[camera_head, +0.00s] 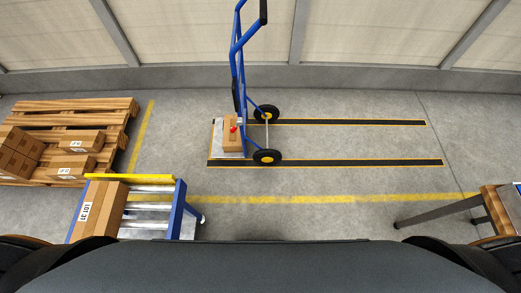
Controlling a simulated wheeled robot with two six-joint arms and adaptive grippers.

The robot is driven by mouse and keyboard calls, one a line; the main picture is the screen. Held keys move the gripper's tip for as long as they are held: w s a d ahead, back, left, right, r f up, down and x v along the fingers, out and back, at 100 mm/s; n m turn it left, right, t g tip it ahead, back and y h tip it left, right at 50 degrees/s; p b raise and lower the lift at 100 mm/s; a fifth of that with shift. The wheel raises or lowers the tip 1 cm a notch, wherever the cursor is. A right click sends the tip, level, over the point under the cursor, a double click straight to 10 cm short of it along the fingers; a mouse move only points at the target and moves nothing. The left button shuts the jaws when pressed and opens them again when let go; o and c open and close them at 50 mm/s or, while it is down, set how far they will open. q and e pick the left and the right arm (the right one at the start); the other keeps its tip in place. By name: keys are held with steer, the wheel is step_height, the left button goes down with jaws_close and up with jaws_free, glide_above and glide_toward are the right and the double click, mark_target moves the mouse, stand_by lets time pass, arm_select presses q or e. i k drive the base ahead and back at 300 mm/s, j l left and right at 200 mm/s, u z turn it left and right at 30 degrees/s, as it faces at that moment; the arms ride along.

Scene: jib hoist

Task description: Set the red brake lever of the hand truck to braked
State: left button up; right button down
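A blue hand truck (242,66) stands upright on the floor beyond me, near the middle, at the left end of two dark strips. Its two black wheels with yellow hubs are on its right side. A cardboard box (231,137) rests on its toe plate. Neither of my grippers shows in the view.
A roller stand (178,210) with a carton (98,209) is at the front left. A wooden pallet (108,105) with several cartons lies at the far left. A table (497,211) is at the right. The floor (340,180) between is clear. A wall closes off the back.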

mark_target(239, 122)
steer(key=i+l+u, duration=0.1)
steer(key=i+u, duration=0.15)
steer(key=u, duration=0.15)
steer(key=i+l+u, duration=0.15)
steer(key=u, duration=0.2)
steer(key=i+l+u, duration=0.25)
steer(key=u, duration=0.15)
steer(key=i, duration=0.05)
